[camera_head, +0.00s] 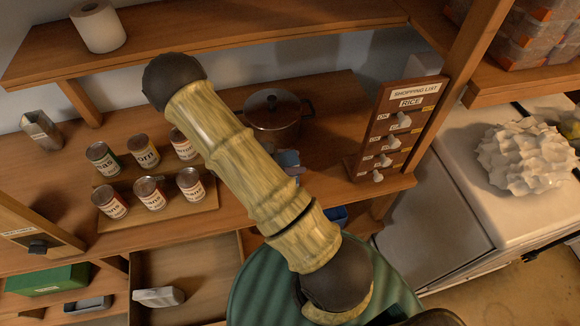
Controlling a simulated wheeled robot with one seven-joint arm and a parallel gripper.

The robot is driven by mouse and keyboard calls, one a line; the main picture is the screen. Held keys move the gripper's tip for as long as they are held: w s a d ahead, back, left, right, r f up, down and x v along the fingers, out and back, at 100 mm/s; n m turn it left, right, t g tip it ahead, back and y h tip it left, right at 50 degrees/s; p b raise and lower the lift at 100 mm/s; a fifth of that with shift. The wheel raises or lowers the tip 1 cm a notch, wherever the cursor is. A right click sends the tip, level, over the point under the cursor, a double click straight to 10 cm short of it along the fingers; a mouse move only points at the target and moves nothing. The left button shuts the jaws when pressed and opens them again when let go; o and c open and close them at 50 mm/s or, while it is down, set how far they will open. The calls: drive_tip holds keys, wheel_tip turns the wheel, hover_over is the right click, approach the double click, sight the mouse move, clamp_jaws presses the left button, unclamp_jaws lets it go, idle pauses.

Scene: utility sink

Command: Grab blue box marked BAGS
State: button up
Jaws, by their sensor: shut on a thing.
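A small blue item (287,159) shows beside my bamboo-patterned arm, just right of it, near the pot on the wooden counter. Part of it is hidden behind the arm, and no BAGS marking can be read. A darker blue object (336,215) shows lower down, below the counter's front edge and partly covered by my arm. It also shows no readable marking. My arm crosses the middle of the view from the lower right to its dark joint at the upper left. My gripper is hidden, so its hold cannot be seen.
Several cans (149,192) stand left of my arm, some on a wooden board. A lidded pot (273,117) stands behind it. A shopping-list board (398,125) stands at the counter's right end. An upper shelf (220,32) holds a paper roll (98,27).

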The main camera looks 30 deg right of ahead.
drive_tip(key=shift+r, duration=0.15)
wheel_tip(320, 180, up, 10)
drive_tip(key=b, duration=0.2)
drive_tip(key=shift+b, duration=0.35)
drive_tip(key=shift+d+f, duration=0.1)
drive_tip(key=shift+f, duration=0.1)
idle(0.3)
